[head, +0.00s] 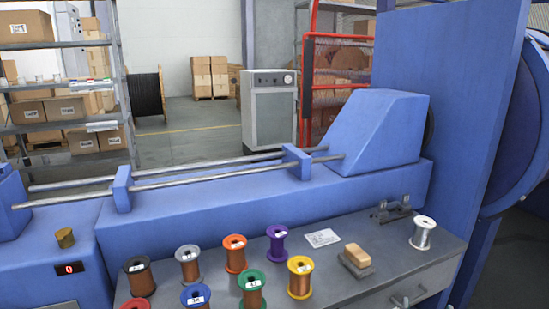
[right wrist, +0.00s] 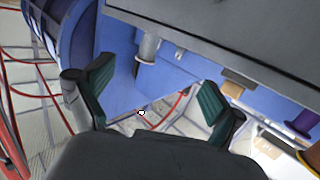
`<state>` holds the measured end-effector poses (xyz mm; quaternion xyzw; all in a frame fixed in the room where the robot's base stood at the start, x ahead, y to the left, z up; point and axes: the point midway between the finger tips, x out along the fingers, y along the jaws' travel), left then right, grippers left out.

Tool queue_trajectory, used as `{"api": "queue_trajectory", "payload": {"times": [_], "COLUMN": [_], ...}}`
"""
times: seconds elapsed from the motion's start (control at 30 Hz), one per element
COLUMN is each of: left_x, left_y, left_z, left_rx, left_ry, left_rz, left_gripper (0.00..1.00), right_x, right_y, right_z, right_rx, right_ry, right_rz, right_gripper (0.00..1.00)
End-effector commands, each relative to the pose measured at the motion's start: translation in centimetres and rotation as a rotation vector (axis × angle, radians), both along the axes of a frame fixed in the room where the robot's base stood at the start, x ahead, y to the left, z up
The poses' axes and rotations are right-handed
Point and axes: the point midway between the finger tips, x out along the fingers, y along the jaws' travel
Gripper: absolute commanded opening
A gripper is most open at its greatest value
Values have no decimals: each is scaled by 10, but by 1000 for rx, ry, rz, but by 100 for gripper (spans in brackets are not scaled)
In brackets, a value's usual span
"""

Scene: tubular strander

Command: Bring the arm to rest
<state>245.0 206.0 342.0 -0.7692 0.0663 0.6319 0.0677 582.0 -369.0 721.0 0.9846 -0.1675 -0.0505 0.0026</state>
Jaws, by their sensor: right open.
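My right gripper (right wrist: 155,95) shows in the right wrist view with its two green-padded fingers spread apart. Nothing is held between them. Blue machine surface and floor show through the gap. The gripper is close to the grey work table (right wrist: 230,35), whose edge crosses the top right of that view. Neither gripper nor arm shows in the head view. My left gripper is in no view.
The grey table (head: 385,262) carries several coloured wire spools, including a purple spool (head: 277,246), a silver spool (head: 423,234) and a tan block (head: 357,255). The blue strander (head: 225,205) stands behind. Red cables (right wrist: 30,95) show in the wrist view.

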Motion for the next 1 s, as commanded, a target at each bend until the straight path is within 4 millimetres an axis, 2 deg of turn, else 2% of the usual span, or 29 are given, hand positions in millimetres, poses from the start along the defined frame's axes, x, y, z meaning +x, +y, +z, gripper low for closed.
{"api": "queue_trajectory", "payload": {"times": [0.27,0.47,0.57,0.6,0.7,0.8,1.0], "left_x": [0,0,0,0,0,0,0], "left_y": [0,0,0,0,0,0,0], "left_z": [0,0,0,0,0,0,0], "left_rx": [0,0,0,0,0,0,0], "left_ry": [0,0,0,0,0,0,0], "left_rz": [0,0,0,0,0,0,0], "left_gripper": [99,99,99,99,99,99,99], "right_x": [-19,-53,-88,-106,-156,-200,-273], "right_y": [26,55,76,86,108,125,147], "right_z": [-71,-147,-201,-223,-274,-309,-352], "right_rx": [19,39,51,56,67,75,86], "right_ry": [187,396,554,624,793,928,1127], "right_rz": [55,118,167,189,245,292,363], "right_gripper": [94,94,94,94,94,94,94]}}
